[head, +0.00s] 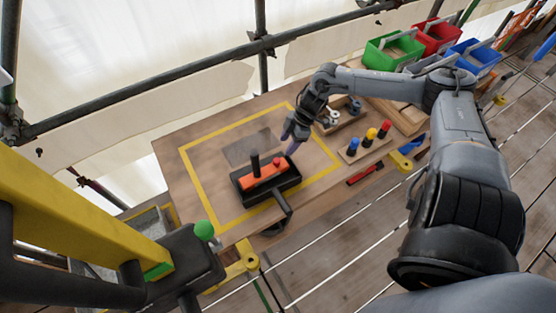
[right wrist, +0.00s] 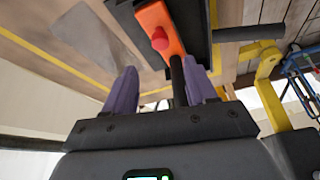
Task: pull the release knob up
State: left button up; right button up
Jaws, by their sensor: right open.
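A black device (head: 240,195) with an orange top plate (head: 262,178) sits on the wooden table. A small red knob (head: 277,161) and a black upright post (head: 255,163) stand on the plate, and no label shows which is the release knob. My right gripper (head: 291,148) is open and empty, pointing down beside the red-knob end of the device. In the right wrist view the purple fingers (right wrist: 160,90) are spread. The black post (right wrist: 178,82) shows between them, and the red knob (right wrist: 160,38) lies beyond. My left gripper is not in view.
A black handle (head: 283,205) juts from the device's front. A block with blue, yellow and red pegs (head: 366,142) stands right. Green (head: 393,50), red (head: 437,36) and blue (head: 473,57) bins stand behind.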

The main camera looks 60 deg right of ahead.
aim_at(277, 160)
jog(key=b+x, duration=0.2)
jog(key=x, duration=0.5)
jog(key=shift+w+a+f, duration=0.1)
jog(key=shift+a+f, duration=0.1)
jog(key=shift+x, duration=0.9)
grip_shut()
